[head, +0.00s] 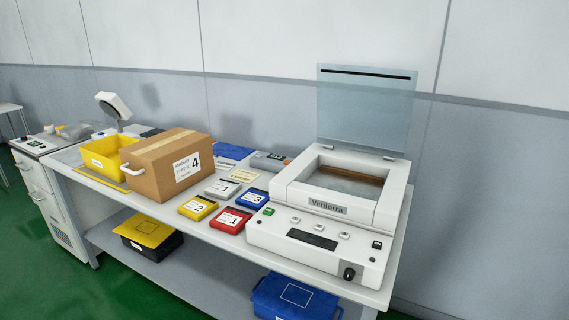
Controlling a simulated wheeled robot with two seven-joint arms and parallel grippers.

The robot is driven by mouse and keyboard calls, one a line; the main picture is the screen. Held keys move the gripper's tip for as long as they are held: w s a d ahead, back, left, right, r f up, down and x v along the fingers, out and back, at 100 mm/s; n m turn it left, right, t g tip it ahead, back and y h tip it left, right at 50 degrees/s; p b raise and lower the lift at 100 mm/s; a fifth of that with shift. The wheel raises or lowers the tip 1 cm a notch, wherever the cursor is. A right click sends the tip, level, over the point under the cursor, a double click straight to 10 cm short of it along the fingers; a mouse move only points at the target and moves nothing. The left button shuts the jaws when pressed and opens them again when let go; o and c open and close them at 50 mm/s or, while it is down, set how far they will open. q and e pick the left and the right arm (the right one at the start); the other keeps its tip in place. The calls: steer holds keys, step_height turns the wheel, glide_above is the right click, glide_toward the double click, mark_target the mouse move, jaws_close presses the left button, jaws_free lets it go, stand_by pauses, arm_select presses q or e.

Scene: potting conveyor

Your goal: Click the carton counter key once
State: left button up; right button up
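No key in the head view can be read as the carton counter key. A small grey device (270,162) lies at the back of the bench, between the carton and the white machine; its markings are too small to read. The white machine (325,210), labelled Verdorra, has a green key (268,211), several pale keys, a dark display (312,239) and a black knob (349,273). Neither of my grippers is in view.
The machine's clear lid (366,108) stands raised. Red (234,220), yellow (198,207) and blue (256,198) numbered boxes lie left of the machine. A white cabinet (48,190) with small devices on top adjoins the bench.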

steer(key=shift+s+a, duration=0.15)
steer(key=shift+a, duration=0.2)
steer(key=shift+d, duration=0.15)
